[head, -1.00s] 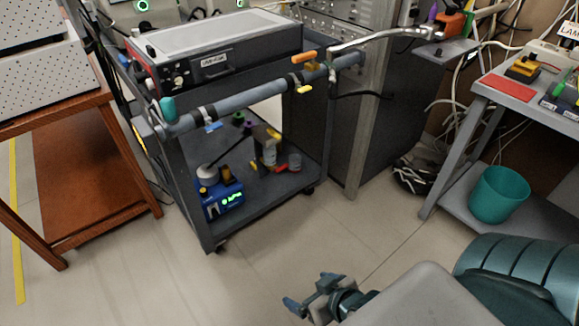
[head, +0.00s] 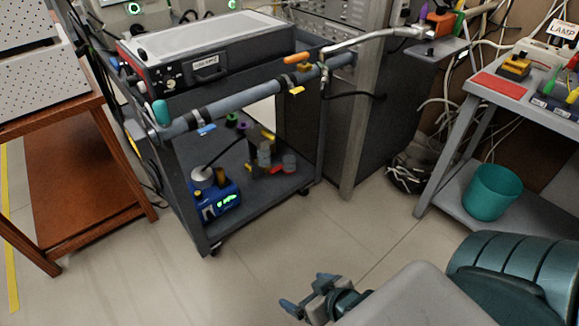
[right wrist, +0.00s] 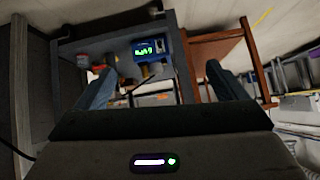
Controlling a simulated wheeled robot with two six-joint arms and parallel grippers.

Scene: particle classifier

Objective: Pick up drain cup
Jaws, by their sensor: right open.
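No cup is labelled as the drain cup. A larger teal bucket (head: 491,191) stands on the low shelf of the right-hand table. My right gripper (head: 306,292) is open and empty above the floor in front of the cart, apart from both. In the right wrist view its two fingers (right wrist: 162,82) are spread, with the cart's lower shelf beyond them. My left gripper is out of view.
A blue device with a green display (head: 219,199) sits at the front of the cart's lower shelf. A grey pipe (head: 235,102) runs along the cart's side above. A brown table (head: 62,165) stands at left. The floor (head: 360,225) between cart and right table is clear.

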